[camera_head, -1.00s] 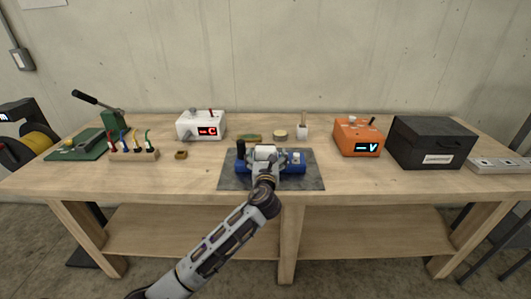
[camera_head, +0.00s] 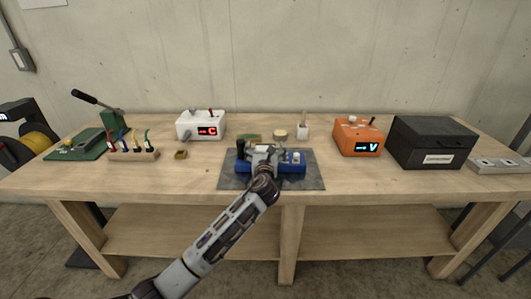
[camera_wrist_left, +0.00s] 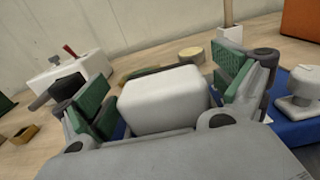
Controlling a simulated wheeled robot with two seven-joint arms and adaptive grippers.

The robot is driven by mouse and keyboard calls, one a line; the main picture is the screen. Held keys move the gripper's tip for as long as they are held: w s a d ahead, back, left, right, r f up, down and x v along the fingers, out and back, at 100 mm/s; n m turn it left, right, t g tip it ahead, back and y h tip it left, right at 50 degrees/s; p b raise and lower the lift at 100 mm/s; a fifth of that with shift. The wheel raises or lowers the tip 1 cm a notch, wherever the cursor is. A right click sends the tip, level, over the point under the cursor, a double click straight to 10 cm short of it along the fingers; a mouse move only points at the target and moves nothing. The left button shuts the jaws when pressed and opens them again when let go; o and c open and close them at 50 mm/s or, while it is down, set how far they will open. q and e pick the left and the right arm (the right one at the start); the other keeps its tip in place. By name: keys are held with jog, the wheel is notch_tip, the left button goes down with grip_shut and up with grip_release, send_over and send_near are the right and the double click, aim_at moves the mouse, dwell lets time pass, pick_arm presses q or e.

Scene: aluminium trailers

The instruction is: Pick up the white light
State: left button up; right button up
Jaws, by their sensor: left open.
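A white rounded block, which looks like the white light (camera_wrist_left: 165,98), sits between my left gripper's fingers in the left wrist view. My left gripper (camera_head: 263,152) is over the blue fixture (camera_head: 298,168) on the grey mat (camera_head: 232,181). In the left wrist view, its green-padded fingers (camera_wrist_left: 163,92) are apart, one on each side of the white block. I cannot tell whether either pad touches it. The block's lower part is hidden by the gripper body. In the head view the gripper covers most of it. My right gripper is in neither view.
A white box with a red display (camera_head: 201,126) stands to the left. An orange box (camera_head: 358,137) and a black case (camera_head: 433,143) stand to the right. A round tin (camera_head: 280,134) and a white holder (camera_head: 302,131) stand behind the mat. The bench front (camera_head: 120,185) is clear.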

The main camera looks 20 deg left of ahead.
pick_arm(q)
jog(key=shift+w+a, duration=0.15)
jog(key=shift+w, duration=0.5)
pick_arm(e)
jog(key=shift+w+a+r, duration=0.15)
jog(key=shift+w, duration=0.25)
pick_arm(q)
jog(key=shift+c, duration=0.8)
jog(key=c, duration=1)
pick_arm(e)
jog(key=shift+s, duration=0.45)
pick_arm(q)
jog(key=shift+r, duration=0.15)
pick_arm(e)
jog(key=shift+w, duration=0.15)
